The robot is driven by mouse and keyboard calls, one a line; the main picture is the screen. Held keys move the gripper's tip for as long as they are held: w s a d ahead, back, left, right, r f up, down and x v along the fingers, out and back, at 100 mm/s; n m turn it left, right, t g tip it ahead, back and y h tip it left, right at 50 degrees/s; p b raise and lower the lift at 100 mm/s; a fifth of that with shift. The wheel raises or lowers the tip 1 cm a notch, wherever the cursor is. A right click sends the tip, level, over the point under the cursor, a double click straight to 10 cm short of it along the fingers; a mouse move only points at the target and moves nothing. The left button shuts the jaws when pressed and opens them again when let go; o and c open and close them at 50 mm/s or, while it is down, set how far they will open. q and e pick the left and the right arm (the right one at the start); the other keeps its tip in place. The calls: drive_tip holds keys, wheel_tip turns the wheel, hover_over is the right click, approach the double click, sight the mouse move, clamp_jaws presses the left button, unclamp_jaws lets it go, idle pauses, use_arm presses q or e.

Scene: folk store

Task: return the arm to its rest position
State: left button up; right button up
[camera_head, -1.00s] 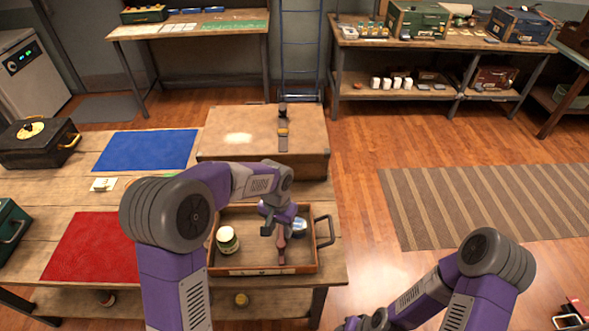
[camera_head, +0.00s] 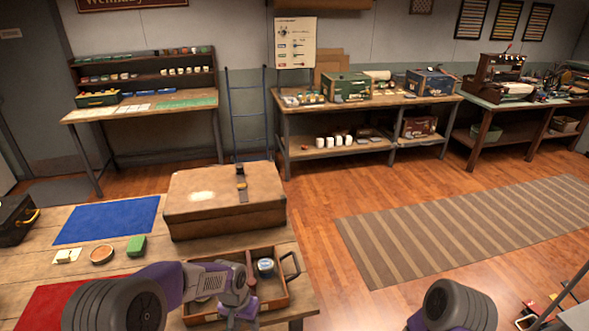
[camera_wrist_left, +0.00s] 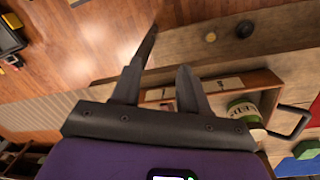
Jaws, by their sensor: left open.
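My left arm comes in from the lower left in the head view. Its gripper (camera_head: 238,314) is over the near side of an open wooden tray (camera_head: 282,299), at the picture's bottom edge. In the left wrist view the two fingers (camera_wrist_left: 168,50) are spread apart with nothing between them. The tray holds a blue-and-white tin (camera_head: 265,267) and a reddish long-handled item (camera_head: 250,271). A green-labelled can (camera_wrist_left: 243,112) shows in the wrist view. Of my right arm, only a rounded joint shows at the lower right; its gripper is out of frame.
A closed brown case (camera_head: 225,200) stands just behind the tray. Open floor with a striped rug (camera_head: 470,228) lies to the right.

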use_arm(q)
drive_tip(key=s+d+f+n+h, duration=0.3)
drive_tip(key=s+f+n, duration=0.2)
drive_tip(key=s+f, duration=1.1)
wheel_tip(320, 180, down, 3)
drive_tip(key=shift+s+d+r+t, duration=0.2)
drive_tip(key=shift+s+t, duration=0.1)
drive_tip(key=shift+s, duration=0.05)
drive_tip(key=shift+a, duration=0.1)
